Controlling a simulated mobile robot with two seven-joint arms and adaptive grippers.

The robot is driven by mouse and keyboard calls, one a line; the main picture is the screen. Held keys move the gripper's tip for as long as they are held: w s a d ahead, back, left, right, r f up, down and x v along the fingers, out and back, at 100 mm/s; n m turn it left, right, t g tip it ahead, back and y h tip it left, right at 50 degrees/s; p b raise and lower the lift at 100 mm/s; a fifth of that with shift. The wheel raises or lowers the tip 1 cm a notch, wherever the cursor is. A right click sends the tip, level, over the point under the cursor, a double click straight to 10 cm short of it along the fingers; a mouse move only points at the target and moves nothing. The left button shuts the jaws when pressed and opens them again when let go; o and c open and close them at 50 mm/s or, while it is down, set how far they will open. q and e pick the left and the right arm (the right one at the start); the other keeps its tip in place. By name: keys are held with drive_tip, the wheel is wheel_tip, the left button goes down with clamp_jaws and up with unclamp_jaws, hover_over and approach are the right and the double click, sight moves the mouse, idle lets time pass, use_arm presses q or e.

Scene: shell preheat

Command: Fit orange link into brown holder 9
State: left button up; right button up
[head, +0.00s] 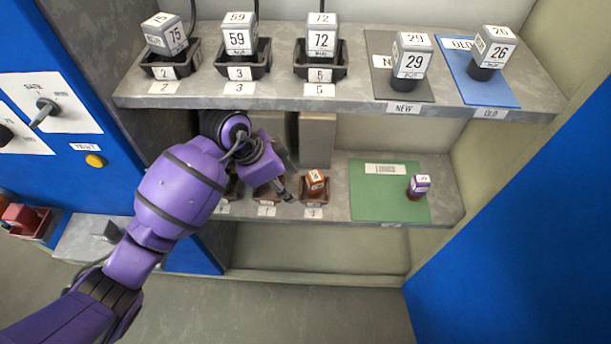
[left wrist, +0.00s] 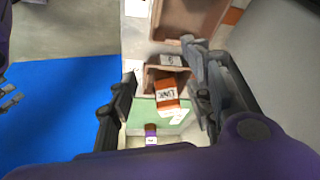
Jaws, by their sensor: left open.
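The orange link (head: 316,178) stands in the brown holder (head: 314,193) on the lower shelf; the holder's small label seems to read 9. In the left wrist view the link (left wrist: 168,94), marked LINK, looks slightly turned inside the brown holder (left wrist: 154,76). I cannot tell whether it is fully seated. My left gripper (head: 283,188) is just left of this holder in the head view. In the left wrist view its open fingers (left wrist: 162,88) lie on either side of the link, with gaps showing. My right gripper is not in view.
Other brown holders, one of them the middle holder (head: 265,196), stand to the left. A green mat (head: 375,205) with a purple-topped piece (head: 418,186) lies to the right. The upper shelf (head: 340,98) overhangs and bears black holders with grey blocks.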

use_arm(q)
drive_tip(key=a, duration=0.1)
drive_tip(key=s+a, duration=0.1)
drive_tip(key=a, duration=0.1)
drive_tip(key=s+a, duration=0.1)
drive_tip(key=a, duration=0.1)
drive_tip(key=s+d+r+m+t+h, duration=0.1)
drive_tip(key=s+d+r+t+h, duration=0.3)
drive_tip(key=s+d+h, duration=0.8)
drive_tip(key=s+a+f+n+t+y, duration=0.3)
drive_tip(key=a+f+n+t+y, duration=0.1)
drive_tip(key=a+n+y, duration=0.3)
drive_tip(key=s+a+f+n+t+y, duration=0.4)
drive_tip(key=a+n+y, duration=0.15)
drive_tip(key=a, duration=0.35)
drive_tip(key=s+a+f+g+y, duration=0.1)
drive_tip(key=s+f+g, duration=0.2)
drive_tip(key=s, duration=0.7)
drive_tip(key=s+a+f+n+g+y, duration=0.1)
drive_tip(key=s+f+g, duration=0.3)
drive_tip(key=s+f, duration=0.4)
drive_tip(key=shift+s+a+y, duration=0.75)
drive_tip(key=shift+s, duration=0.15)
